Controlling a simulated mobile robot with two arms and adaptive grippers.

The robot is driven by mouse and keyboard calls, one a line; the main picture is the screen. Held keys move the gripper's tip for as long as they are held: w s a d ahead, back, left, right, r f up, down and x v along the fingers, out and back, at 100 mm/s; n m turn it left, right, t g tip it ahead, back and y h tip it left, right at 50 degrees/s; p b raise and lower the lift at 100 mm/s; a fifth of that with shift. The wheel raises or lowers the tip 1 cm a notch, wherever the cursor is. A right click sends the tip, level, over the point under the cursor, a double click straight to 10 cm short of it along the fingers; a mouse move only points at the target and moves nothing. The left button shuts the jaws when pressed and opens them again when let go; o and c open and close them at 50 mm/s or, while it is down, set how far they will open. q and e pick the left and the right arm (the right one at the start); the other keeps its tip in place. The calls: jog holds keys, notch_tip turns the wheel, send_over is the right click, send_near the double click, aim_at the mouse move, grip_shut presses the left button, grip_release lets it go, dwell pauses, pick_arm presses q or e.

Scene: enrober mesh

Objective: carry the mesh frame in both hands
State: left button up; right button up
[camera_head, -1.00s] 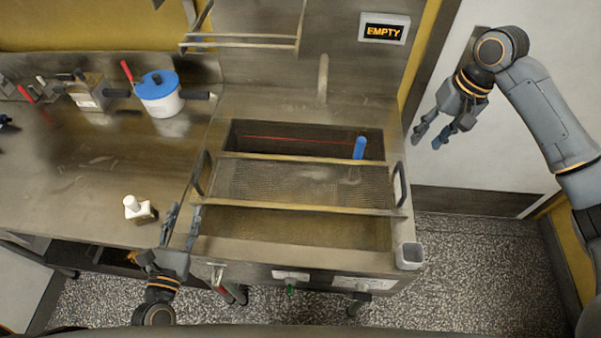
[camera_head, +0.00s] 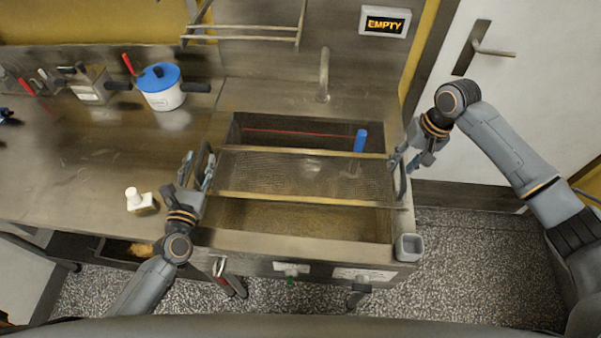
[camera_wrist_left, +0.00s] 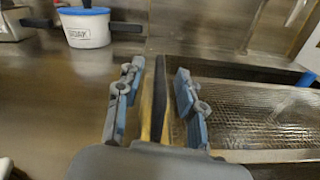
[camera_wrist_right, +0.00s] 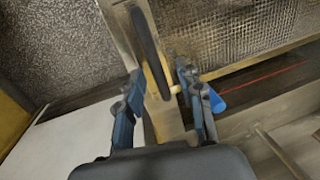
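The mesh frame (camera_head: 300,174) lies across the open sink basin, with a brass bar along its far and near sides and a dark handle at each end. My left gripper (camera_head: 198,170) is at the left handle; in the left wrist view its open fingers (camera_wrist_left: 156,98) stand either side of the dark handle (camera_wrist_left: 159,95), with gaps. My right gripper (camera_head: 404,160) is at the right handle; in the right wrist view its fingers (camera_wrist_right: 163,98) are apart with the dark handle (camera_wrist_right: 150,50) between them. Contact there is not visible.
A blue upright stick (camera_head: 360,140) stands in the basin behind the frame. A white pot with a blue lid (camera_head: 160,88) and a small white bottle (camera_head: 134,198) stand on the left counter. A grey square cup (camera_head: 408,247) is at the sink's front right corner. A display (camera_head: 384,24) reads EMPTY.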

pick_arm(q)
jog(key=shift+w, duration=0.65)
pick_arm(e)
jog(key=shift+a+f, duration=0.1)
jog(key=shift+f, duration=0.55)
pick_arm(q)
grip_shut()
pick_arm(e)
grip_shut()
pick_arm(q)
jog(key=shift+r, duration=0.1)
pick_arm(e)
jog(key=shift+r, duration=0.1)
